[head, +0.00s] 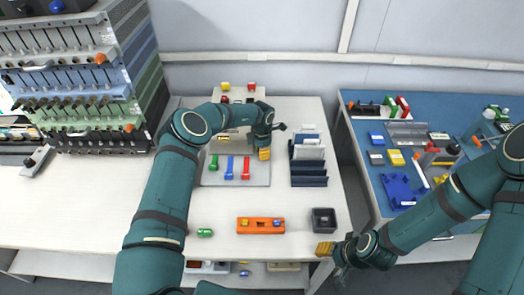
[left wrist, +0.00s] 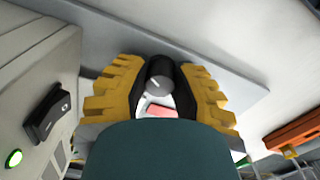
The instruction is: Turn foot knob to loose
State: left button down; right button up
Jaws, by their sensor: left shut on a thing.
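A dark round knob (left wrist: 160,68) with a white pointer line stands between my left gripper's yellow fingers in the left wrist view. My left gripper (left wrist: 158,88) is shut on it. A white and pinkish-red patch (left wrist: 160,110) shows just below the knob; I cannot read any label. In the head view my left gripper (head: 264,153) points down at the right side of the grey plate (head: 215,181), and its arm hides the knob. My right gripper (head: 326,248) is near the table's front right corner, away from the knob; its jaw opening is unclear.
A black rocker switch (left wrist: 47,116) and a green light (left wrist: 14,158) are left of the fingers. A dark slotted rack (head: 309,180) stands close right of my left gripper. An orange holder (head: 260,225) and dark bin (head: 324,219) are nearer the front.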

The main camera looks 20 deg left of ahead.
pick_arm(q)
jog(key=shift+n, duration=0.7)
jog(key=c, duration=0.7)
grip_release()
notch_tip(320, 180, up, 12)
jog(key=shift+s+f, duration=0.1)
dwell(0.3)
